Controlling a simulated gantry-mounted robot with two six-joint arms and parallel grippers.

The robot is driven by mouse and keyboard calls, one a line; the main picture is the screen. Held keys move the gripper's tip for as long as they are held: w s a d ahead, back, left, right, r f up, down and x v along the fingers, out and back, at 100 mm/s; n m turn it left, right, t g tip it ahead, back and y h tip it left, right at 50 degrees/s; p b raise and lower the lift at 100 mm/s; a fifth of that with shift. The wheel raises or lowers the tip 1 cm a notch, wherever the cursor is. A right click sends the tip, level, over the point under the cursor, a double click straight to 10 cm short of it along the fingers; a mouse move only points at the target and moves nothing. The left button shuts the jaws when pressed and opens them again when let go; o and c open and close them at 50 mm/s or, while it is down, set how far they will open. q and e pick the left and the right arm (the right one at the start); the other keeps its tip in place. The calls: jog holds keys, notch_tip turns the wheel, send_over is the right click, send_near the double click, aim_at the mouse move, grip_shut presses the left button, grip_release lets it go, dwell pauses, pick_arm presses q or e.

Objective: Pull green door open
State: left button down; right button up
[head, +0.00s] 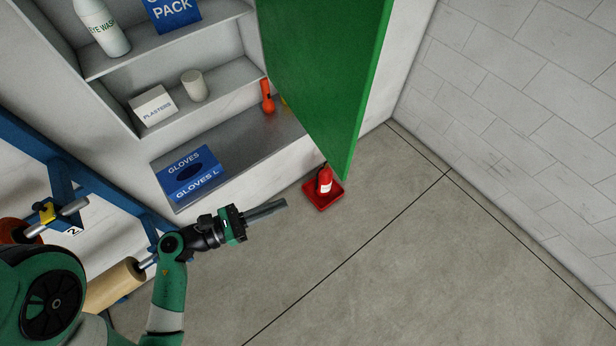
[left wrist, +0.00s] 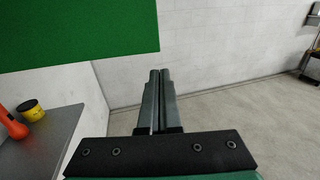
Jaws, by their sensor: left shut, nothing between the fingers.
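The green door (head: 322,70) stands open at the right side of a white cabinet, swung out from the shelves. In the left wrist view the door (left wrist: 80,35) fills the upper left, above and beyond the fingers. My left gripper (head: 284,204) is shut and empty, in front of the cabinet's lowest shelf and left of the door's lower corner. Its two fingers (left wrist: 157,78) lie together in the left wrist view and look apart from the door. No handle shows on the visible door face. My right gripper is not in view.
Cabinet shelves hold an eye wash bottle (head: 101,27), a plasters box (head: 153,107), a white cup (head: 194,85), a gloves box (head: 189,174) and an orange item (head: 267,97). A blue frame (head: 90,185) is at left.

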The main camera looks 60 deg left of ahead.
pick_arm(q)
jog(key=a+y, duration=0.1)
jog(key=a, duration=0.1)
jog(key=p, duration=0.2)
send_near(335, 167)
jog(key=shift+n+y, duration=0.3)
jog(key=shift+n, duration=0.1)
jog(key=w, duration=0.6)
jog(key=shift+w+d+f, duration=0.25)
jog(key=shift+w+d, duration=0.15)
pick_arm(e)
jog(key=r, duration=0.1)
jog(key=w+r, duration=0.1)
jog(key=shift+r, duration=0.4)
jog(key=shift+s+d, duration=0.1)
